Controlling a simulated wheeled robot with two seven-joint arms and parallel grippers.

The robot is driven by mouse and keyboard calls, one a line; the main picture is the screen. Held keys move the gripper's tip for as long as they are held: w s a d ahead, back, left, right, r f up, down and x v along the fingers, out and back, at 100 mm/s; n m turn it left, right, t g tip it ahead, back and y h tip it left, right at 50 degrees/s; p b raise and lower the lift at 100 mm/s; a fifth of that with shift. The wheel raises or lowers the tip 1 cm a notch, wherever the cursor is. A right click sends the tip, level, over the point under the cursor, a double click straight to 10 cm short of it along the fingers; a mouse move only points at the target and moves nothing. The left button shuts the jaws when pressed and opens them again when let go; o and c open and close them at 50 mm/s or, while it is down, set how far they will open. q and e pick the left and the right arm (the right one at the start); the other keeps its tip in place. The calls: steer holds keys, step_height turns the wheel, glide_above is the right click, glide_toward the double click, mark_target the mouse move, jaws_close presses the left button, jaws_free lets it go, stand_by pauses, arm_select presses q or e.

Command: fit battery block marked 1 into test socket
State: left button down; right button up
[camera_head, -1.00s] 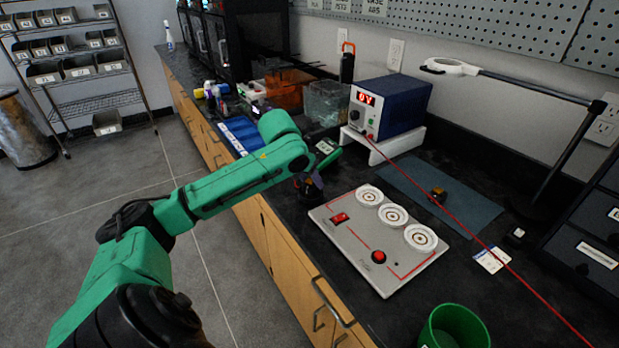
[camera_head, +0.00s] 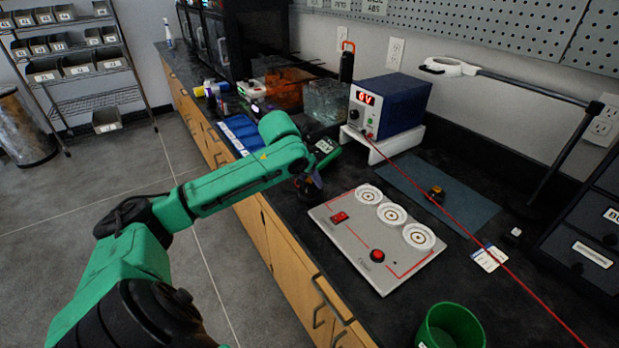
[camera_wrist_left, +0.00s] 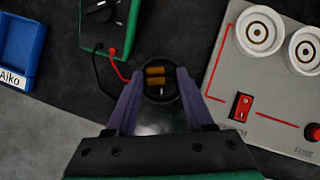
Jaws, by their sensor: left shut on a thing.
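My left gripper (camera_wrist_left: 160,100) is shut on a dark round block with two gold-brown strips and a small white mark, which I take for the battery block (camera_wrist_left: 161,92). The mark is too small to read for certain. In the head view the gripper (camera_head: 308,186) hangs above the bench, left of the grey test panel (camera_head: 345,250), and the block is mostly hidden there. The panel has three round white sockets (camera_head: 392,214) along its far right side, a red switch and a red button. The block is apart from all the sockets. My right gripper is out of view.
A blue power supply (camera_head: 390,105) on a white stand is behind the panel. A red cable crosses the bench. A dark block (camera_head: 436,194) lies on the blue-grey mat (camera_head: 465,210). A green bin (camera_head: 450,328) stands in front. A green meter (camera_wrist_left: 108,25) is near the gripper.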

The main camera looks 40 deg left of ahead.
arm_select(q)
steer(key=shift+f, duration=0.4)
steer(key=c, duration=0.6)
jaws_free()
steer(key=shift+o, duration=0.2)
steer(key=p+v, duration=0.2)
steer(key=v, duration=0.1)
steer(key=shift+r, duration=0.2)
steer(key=shift+p+v, duration=0.55)
steer(key=shift+v, duration=0.6)
steer(key=p+v, duration=0.4)
steer(key=v, duration=0.1)
steer(key=shift+s+d+r, duration=0.1)
steer(key=shift+s+r, duration=0.05)
steer(key=shift+s, duration=0.05)
